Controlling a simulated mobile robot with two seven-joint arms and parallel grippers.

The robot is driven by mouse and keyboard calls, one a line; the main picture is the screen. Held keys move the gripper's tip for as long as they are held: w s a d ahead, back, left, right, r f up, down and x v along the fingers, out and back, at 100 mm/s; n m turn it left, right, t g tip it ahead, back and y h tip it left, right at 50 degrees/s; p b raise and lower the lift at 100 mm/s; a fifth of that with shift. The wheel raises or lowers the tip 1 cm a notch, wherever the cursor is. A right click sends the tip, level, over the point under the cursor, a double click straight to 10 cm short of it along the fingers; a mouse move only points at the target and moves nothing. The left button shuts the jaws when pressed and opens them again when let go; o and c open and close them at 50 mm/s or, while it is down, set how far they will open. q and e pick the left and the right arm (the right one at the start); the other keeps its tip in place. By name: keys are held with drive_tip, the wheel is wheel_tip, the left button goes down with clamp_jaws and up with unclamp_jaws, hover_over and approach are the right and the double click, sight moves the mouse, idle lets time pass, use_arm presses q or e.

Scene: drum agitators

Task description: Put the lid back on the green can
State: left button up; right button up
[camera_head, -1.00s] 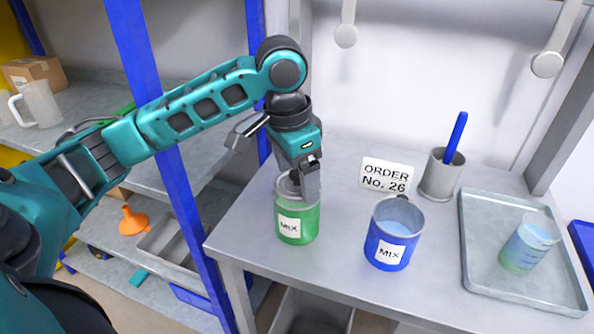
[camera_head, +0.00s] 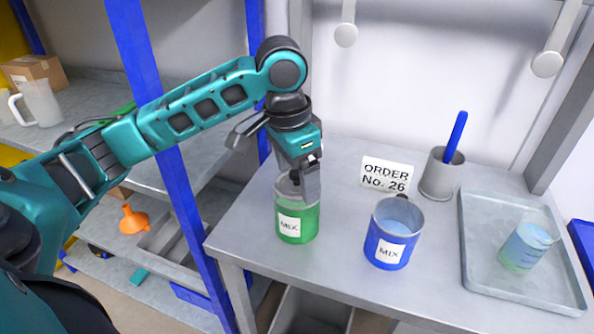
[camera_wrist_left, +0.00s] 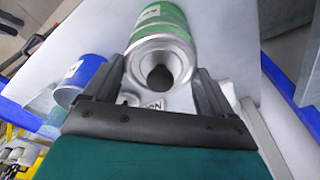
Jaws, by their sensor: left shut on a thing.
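The green can (camera_head: 297,222) with a MIX label stands upright at the left of the metal table; it also shows in the left wrist view (camera_wrist_left: 165,18). My left gripper (camera_head: 300,186) points down at the can's top. The lid is in line with the can's mouth, at or very near the rim. The fingers hide part of the rim, so I cannot tell whether it is fully seated. My right gripper is out of view.
A blue MIX can (camera_head: 388,252) stands to the right of the green can. Behind are an order sign (camera_head: 386,174) and a grey cup (camera_head: 438,180) with a blue stick. A tray (camera_head: 478,270) holding a beaker (camera_head: 527,248) is at the right. A blue post (camera_head: 187,205) stands left of the table.

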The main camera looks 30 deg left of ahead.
use_arm(q)
drive_tip(key=shift+f, duration=0.1)
idle(0.6)
drive_tip(key=o, duration=0.8)
drive_tip(key=shift+r, duration=3.5)
clamp_jaws()
